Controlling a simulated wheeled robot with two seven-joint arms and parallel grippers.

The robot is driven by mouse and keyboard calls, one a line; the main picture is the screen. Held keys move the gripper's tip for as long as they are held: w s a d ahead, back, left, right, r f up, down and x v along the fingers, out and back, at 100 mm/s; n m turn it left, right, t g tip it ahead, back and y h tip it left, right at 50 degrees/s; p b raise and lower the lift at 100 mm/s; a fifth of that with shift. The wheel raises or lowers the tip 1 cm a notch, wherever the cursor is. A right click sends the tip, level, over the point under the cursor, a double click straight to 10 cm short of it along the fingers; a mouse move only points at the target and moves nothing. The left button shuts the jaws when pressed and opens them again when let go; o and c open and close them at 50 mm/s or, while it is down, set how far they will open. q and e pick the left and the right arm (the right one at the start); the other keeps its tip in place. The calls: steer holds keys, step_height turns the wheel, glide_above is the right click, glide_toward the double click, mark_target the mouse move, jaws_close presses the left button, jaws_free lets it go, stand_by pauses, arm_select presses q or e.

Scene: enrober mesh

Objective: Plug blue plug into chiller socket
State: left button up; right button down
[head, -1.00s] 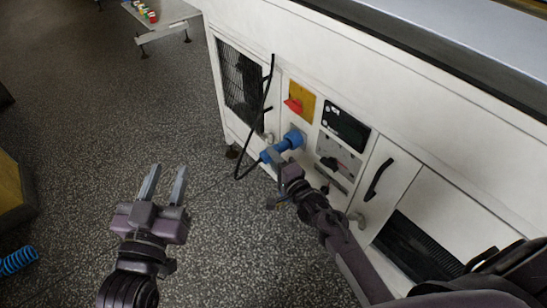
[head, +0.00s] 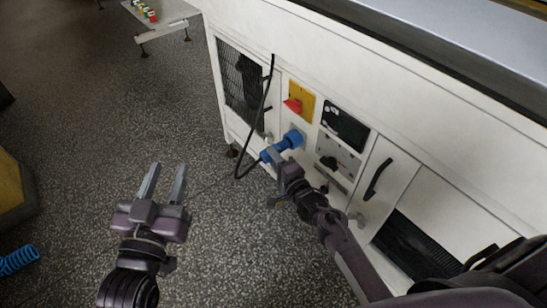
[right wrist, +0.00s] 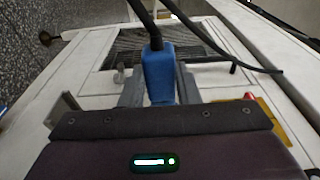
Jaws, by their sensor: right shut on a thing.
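The blue plug (head: 268,155) is on a black cable and lines up with the blue socket (head: 293,138) on the white chiller's front panel. In the head view the two look close together or touching; I cannot tell how deep the plug sits. My right gripper (head: 277,158) is shut on the plug. In the right wrist view the plug (right wrist: 159,75) stands between the two grey fingers, its cable leaving from the top. My left gripper (head: 163,183) is open and empty over the floor, away from the chiller.
The white machine (head: 380,95) fills the right side. A yellow plate with a red switch (head: 294,104) is above the socket. The black cable (head: 263,115) loops beside a mesh grille (head: 240,80). Blue coil (head: 17,261) lies at lower left. Floor around my left gripper is clear.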

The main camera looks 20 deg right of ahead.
steer(key=shift+w+d+r, duration=0.1)
steer(key=shift+w+d, duration=0.15)
steer(key=shift+d, duration=0.35)
steer(key=shift+w+d, duration=0.2)
steer(key=shift+d, duration=0.4)
steer(key=shift+w+d+r, duration=0.1)
steer(key=shift+w+d, duration=0.15)
steer(key=shift+d, duration=0.35)
steer(key=c, duration=1)
jaws_free()
steer(key=shift+f, duration=0.1)
steer(key=shift+s+f, duration=0.1)
steer(key=shift+f, duration=0.05)
steer(key=p, duration=0.2)
glide_toward(283, 150)
steer(key=shift+x, duration=0.8)
steer(key=shift+a+f, duration=0.1)
steer(key=shift+c, duration=0.2)
